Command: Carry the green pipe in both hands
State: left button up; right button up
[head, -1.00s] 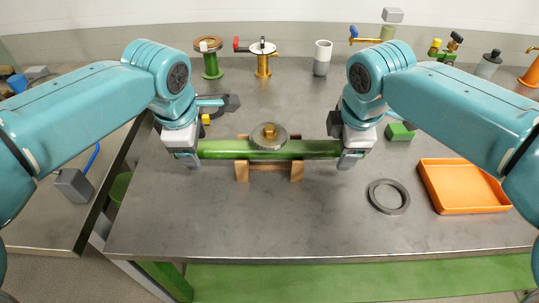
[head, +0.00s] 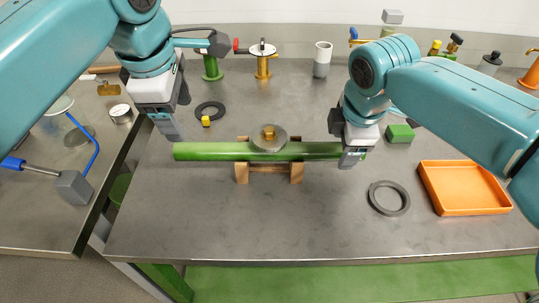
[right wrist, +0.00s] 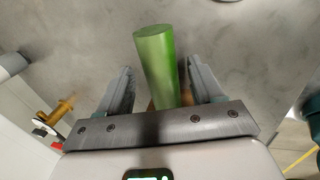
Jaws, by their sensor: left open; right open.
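The green pipe (head: 215,151) lies level across a wooden stand (head: 270,168) on the grey table. A grey disc with a brass knob (head: 268,137) shows at the pipe's middle. My left gripper (head: 172,132) is open and empty, above and just off the pipe's left end. My right gripper (head: 352,156) is at the pipe's right end. In the right wrist view the pipe's end (right wrist: 155,55) stands between the open fingers of my right gripper (right wrist: 157,90), with gaps at both sides.
An orange tray (head: 463,187) and a grey ring (head: 389,197) lie at the right. A green block (head: 400,133) is behind my right gripper. A dark ring (head: 210,110) lies behind the pipe. Valves and a white cup (head: 322,60) stand at the back. The table front is clear.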

jog(key=v, duration=1)
jog(key=shift+r, duration=0.35)
jog(key=shift+s, duration=0.15)
